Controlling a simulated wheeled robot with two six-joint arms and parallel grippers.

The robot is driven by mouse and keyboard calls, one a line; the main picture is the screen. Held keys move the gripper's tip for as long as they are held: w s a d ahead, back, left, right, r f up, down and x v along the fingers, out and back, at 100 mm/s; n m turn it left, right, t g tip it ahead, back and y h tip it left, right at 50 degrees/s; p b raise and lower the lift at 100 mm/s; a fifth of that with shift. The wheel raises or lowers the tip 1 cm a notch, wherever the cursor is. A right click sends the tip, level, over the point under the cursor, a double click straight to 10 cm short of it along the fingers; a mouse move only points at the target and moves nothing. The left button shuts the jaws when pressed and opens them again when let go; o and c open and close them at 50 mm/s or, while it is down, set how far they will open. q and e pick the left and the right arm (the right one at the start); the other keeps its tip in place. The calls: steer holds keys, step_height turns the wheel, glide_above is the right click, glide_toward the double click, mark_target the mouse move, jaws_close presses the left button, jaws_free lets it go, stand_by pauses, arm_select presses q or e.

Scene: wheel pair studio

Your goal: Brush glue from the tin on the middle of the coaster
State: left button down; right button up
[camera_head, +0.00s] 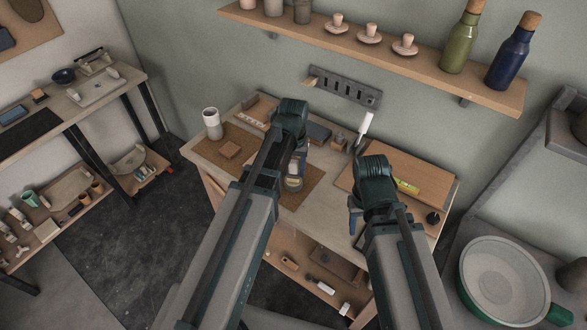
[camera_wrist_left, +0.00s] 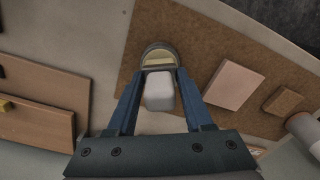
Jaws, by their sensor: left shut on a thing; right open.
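My left gripper (camera_head: 297,166) is shut on a whitish block-like handle (camera_wrist_left: 160,92), which I take for the brush. Its bristles are hidden. The round tin (camera_head: 293,184) stands on the brown mat just below the left gripper. In the left wrist view the tin's rim (camera_wrist_left: 159,47) and pale yellow inside show right beyond the handle; I cannot tell whether the brush touches it. My right gripper (camera_head: 355,218) is open and empty, near the table's front right.
A small brown block (camera_head: 229,151) lies on the mat (camera_head: 304,193) near a white mug (camera_head: 211,123). A wooden board (camera_head: 400,177) with a yellow-green level (camera_head: 407,186) lies at the right. A rack (camera_head: 343,87) hangs on the wall behind, below a shelf with bottles.

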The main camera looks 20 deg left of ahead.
stand_by(0.3)
arm_select(q)
step_height(320, 180, up, 7)
steer(key=p, duration=0.7)
arm_select(e)
step_height(320, 180, up, 7)
arm_select(q)
steer(key=shift+a, duration=0.1)
stand_by(0.3)
